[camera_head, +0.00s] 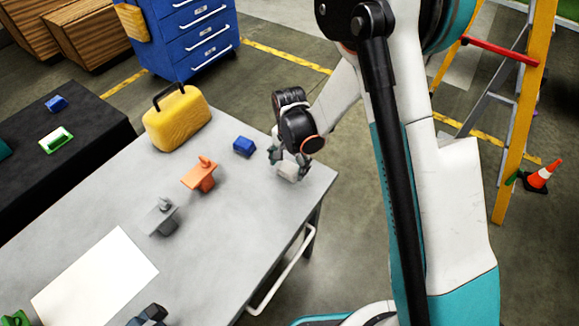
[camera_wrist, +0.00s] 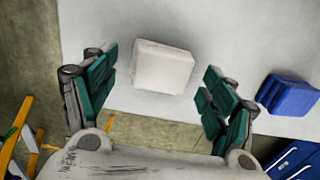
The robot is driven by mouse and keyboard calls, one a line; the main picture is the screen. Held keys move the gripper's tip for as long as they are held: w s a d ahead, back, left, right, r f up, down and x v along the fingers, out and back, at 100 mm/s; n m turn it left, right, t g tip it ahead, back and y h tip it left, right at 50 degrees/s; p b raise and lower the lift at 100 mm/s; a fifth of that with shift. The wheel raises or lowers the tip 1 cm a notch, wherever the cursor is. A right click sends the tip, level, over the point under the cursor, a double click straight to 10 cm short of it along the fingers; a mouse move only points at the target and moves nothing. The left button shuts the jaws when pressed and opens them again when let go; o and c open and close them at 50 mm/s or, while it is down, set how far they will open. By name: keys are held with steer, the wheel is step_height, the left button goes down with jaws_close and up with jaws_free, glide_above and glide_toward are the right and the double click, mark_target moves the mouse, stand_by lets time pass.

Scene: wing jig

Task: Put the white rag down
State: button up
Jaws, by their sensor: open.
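The white rag (camera_head: 287,171) is a small folded block near the right corner of the grey table (camera_head: 235,205). It also shows in the wrist view (camera_wrist: 161,66), lying on the tabletop close to the table's edge. My gripper (camera_head: 284,158) is just above and beside it, with its fingers spread. In the wrist view my gripper (camera_wrist: 158,95) has one teal finger on each side of the rag, with a clear gap to both. Nothing is between the pads. In the head view the fingers partly hide the rag.
A blue folded rag (camera_head: 244,146) lies left of my gripper. An orange part (camera_head: 200,174), a grey part (camera_head: 162,217), a yellow case (camera_head: 177,118) and a white sheet (camera_head: 95,280) are on the table. A ladder (camera_head: 525,110) and a cone (camera_head: 541,174) stand right.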

step_height(320, 180, up, 10)
steer(key=p, duration=0.2)
step_height(320, 180, up, 9)
steer(key=n+t, duration=0.2)
glide_above(290, 168)
steer(key=s+d, duration=0.2)
steer(key=d, duration=0.2)
steer(key=s+d+r+n+t, duration=0.2)
steer(key=s+d+r, duration=0.4)
steer(key=s, duration=0.3)
steer(key=s+d+r+n+t, duration=0.3)
steer(key=s+d+r, duration=0.3)
steer(key=s, duration=0.3)
steer(key=shift+s+d+r+n, duration=0.2)
steer(key=shift+s+r+n, duration=0.1)
steer(key=shift+r, duration=0.35)
step_height(290, 168, down, 4)
steer(key=b, duration=0.4)
steer(key=shift+f, duration=0.1)
